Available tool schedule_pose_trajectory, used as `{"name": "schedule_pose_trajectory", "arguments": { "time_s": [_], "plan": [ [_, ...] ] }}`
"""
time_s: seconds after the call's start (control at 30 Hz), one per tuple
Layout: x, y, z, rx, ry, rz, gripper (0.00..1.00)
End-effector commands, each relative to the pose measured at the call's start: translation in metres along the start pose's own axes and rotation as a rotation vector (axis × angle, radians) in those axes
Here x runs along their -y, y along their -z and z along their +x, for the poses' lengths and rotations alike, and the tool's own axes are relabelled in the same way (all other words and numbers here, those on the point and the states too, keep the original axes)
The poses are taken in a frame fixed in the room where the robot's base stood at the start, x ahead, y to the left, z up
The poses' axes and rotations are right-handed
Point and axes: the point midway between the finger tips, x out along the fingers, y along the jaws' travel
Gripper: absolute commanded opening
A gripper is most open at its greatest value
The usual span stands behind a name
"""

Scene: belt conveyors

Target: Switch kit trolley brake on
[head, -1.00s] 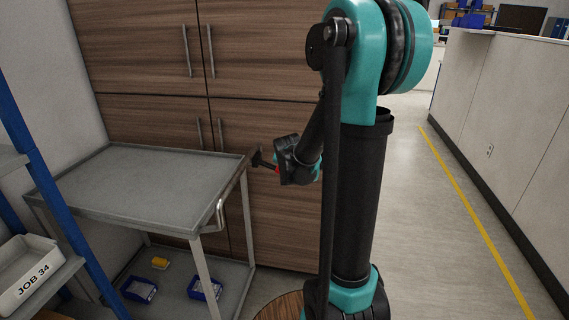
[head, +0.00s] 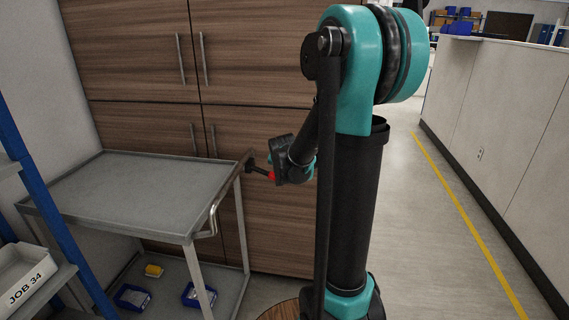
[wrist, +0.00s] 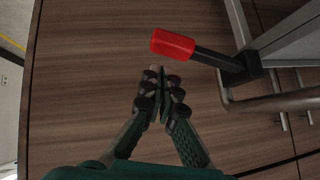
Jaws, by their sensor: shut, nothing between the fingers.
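The kit trolley (head: 120,190) is a grey metal cart with a bent handle at its right end. A brake lever with a black arm and red grip (head: 271,175) sticks out to the right from its far right corner. In the wrist view the red grip (wrist: 172,44) and black arm (wrist: 218,60) lie just beyond the fingers. My gripper (wrist: 160,76) is shut and empty, its tips below the red grip in the picture and seemingly apart from it. In the head view my wrist is right of the lever; the fingertips are hard to make out.
A wooden cabinet (head: 135,75) stands close behind the trolley. The trolley handle (head: 210,220) bends out toward the front right. A blue-framed rack with a JOB 34 bin (head: 25,280) is at left. Clear floor (head: 430,230) lies at right, beside a white partition.

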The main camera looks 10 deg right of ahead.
Motion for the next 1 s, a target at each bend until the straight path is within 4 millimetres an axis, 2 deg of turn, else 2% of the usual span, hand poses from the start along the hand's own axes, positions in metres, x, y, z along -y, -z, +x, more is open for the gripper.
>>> {"name": "schedule_pose_trajectory", "arguments": {
  "time_s": [0.1, 0.7, 1.0],
  "plan": [
    [0.004, 0.019, -0.009, -0.002, 0.001, -0.002, 0.00],
    [-0.001, 0.017, -0.089, -0.004, 0.003, -0.002, 0.00],
    [-0.002, 0.017, -0.104, -0.004, 0.003, -0.002, 0.00]
  ]
}}
